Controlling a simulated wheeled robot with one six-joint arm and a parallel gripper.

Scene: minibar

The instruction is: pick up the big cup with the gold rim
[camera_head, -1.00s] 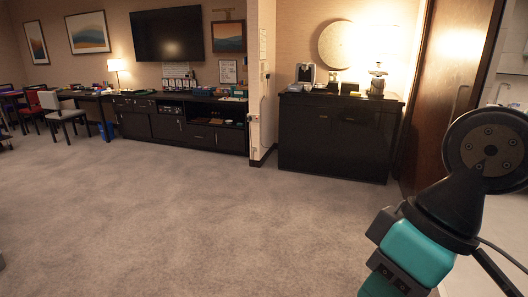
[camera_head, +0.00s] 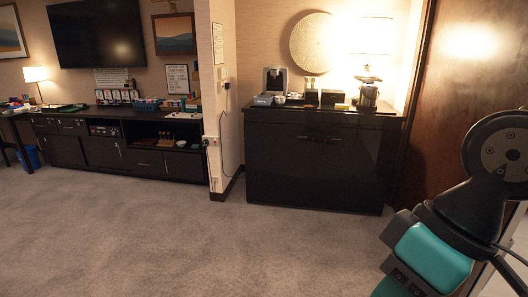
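I cannot make out a gold rim on any cup from here. A small white cup-like thing (camera_head: 280,99) stands on the dark cabinet (camera_head: 313,165), in front of the coffee machine (camera_head: 275,79). It is too small to tell its size or rim. Small pale cups or bowls (camera_head: 181,143) also show in the open shelf of the long left sideboard. My gripper is out of view. Only my teal and black arm links show at the right edge.
On the cabinet stand dark boxes (camera_head: 332,97), a metal pot (camera_head: 368,94) and a lit lamp (camera_head: 372,38). The long sideboard (camera_head: 100,153) runs along the left wall. A wall corner (camera_head: 211,100) juts out between them. The carpet (camera_head: 200,240) ahead is clear.

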